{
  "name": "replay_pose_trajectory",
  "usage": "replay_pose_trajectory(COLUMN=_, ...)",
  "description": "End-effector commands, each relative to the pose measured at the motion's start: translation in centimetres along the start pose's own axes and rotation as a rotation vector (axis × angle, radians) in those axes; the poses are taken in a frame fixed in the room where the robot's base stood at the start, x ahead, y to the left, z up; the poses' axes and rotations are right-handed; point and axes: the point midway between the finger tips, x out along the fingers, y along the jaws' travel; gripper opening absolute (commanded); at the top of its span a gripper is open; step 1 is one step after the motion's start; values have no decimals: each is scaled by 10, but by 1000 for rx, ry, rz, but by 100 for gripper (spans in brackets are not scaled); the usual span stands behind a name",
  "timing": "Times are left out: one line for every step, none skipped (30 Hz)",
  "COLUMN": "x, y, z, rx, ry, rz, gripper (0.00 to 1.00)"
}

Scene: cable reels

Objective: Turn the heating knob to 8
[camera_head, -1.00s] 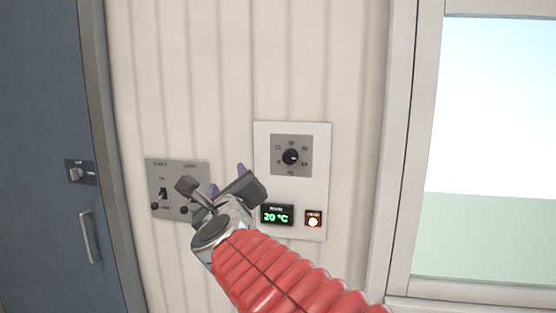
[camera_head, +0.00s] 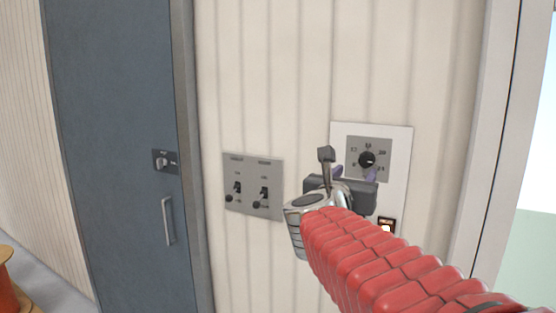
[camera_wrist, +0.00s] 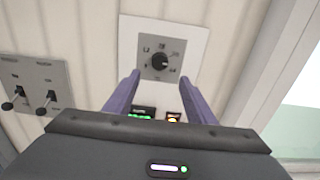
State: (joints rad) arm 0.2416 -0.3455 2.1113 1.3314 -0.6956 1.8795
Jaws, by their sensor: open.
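The heating knob (camera_head: 367,159) is a round black dial on a grey square plate, set in a white wall panel (camera_head: 402,138). In the wrist view the knob (camera_wrist: 160,61) sits ahead of my gripper, between and beyond its two fingertips. The pale mark on it seems to point right, though the scale numbers are too small to read surely. My gripper (camera_wrist: 163,76) is open and empty, with its purple fingers apart from the knob. In the head view my gripper (camera_head: 340,172) is just below and left of the knob and covers the panel's lower left.
Left of the panel is a grey switch plate (camera_head: 253,208) with two toggle switches. A blue door (camera_head: 112,150) with a handle (camera_head: 168,221) is further left. A green display (camera_wrist: 142,112) and a lit orange button (camera_wrist: 173,117) lie below the knob. A window is at right.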

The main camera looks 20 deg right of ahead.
Motion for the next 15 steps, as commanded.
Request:
replay_pose_trajectory(x=6, y=-1, z=0, rx=-1, ry=1, rz=-2, gripper=50)
replay_pose_trajectory(x=10, y=-1, z=-1, rx=-1, ry=1, rz=-2, gripper=50)
replay_pose_trajectory(x=15, y=-1, z=-1, rx=-2, ry=2, rz=-2, gripper=50)
replay_pose_trajectory(x=19, y=-1, z=-1, rx=-2, ry=2, rz=-2, gripper=50)
replay_pose_trajectory(x=22, y=-1, z=-1, rx=-2, ry=1, rz=-3, gripper=50)
replay_pose_trajectory(x=28, y=-1, z=-1, rx=-2, ry=1, rz=-2, gripper=50)
replay_pose_trajectory(x=32, y=0, z=-1, rx=-2, ry=2, rz=-1, gripper=50)
replay_pose_trajectory(x=36, y=0, z=-1, rx=-2, ry=2, rz=-2, gripper=50)
replay_pose_trajectory(x=41, y=-1, z=-1, rx=-2, ry=1, rz=-2, gripper=50)
replay_pose_trajectory(x=45, y=-1, z=-1, rx=-2, ry=2, rz=-2, gripper=50)
replay_pose_trajectory(x=48, y=-1, z=-1, rx=-3, ry=2, rz=-1, gripper=50)
replay_pose_trajectory(x=53, y=0, z=-1, rx=-2, ry=1, rz=-1, gripper=50)
replay_pose_trajectory(x=57, y=0, z=-1, rx=-1, ry=1, rz=-1, gripper=50)
replay_pose_trajectory(x=61, y=-1, z=-1, rx=-2, ry=1, rz=-2, gripper=50)
replay_pose_trajectory(x=66, y=-1, z=-1, rx=-2, ry=2, rz=-2, gripper=50)
